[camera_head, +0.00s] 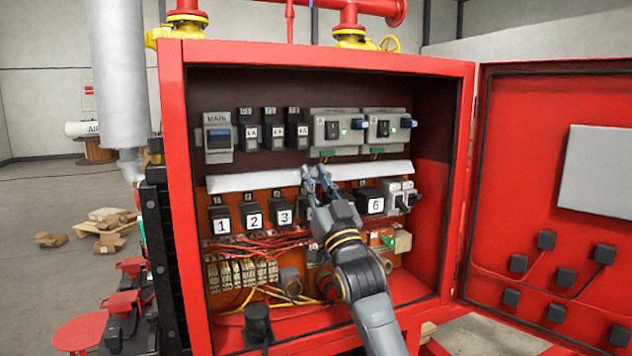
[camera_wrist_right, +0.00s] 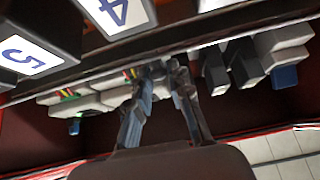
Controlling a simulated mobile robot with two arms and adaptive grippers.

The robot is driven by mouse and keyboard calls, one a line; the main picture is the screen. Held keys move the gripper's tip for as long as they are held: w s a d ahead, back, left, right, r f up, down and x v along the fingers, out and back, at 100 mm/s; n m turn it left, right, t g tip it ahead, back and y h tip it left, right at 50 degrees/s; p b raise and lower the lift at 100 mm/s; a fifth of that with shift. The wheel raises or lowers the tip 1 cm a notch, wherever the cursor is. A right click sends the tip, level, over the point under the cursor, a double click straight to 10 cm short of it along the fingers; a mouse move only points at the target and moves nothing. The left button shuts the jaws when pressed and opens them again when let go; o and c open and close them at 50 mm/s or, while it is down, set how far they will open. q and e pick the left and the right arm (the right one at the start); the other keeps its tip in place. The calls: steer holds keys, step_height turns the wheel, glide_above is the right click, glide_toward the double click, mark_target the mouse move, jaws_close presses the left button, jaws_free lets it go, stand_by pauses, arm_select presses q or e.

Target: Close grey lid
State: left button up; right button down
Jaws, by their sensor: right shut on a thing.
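The grey lid (camera_head: 255,181) is a long, light strip running across the middle of the red cabinet, between the upper row of devices and the numbered row. It looks tilted outward, though its exact angle is hard to tell. My right gripper (camera_head: 316,174) reaches up from below and is shut on the lid near its middle, hiding that part. In the right wrist view the fingers (camera_wrist_right: 158,72) meet at a long, dark, shaded strip. My left gripper is not in view.
Numbered black blocks (camera_head: 252,218) sit just below the lid, with red wires (camera_head: 262,245) under them. Switch units A and B (camera_head: 338,132) sit above it. The cabinet door (camera_head: 540,130) stands open at right. The cabinet's side walls bound the space.

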steer(key=c, duration=1.3)
jaws_free()
steer(key=shift+o, duration=0.2)
steer(key=shift+f, duration=0.1)
steer(key=v, duration=1.2)
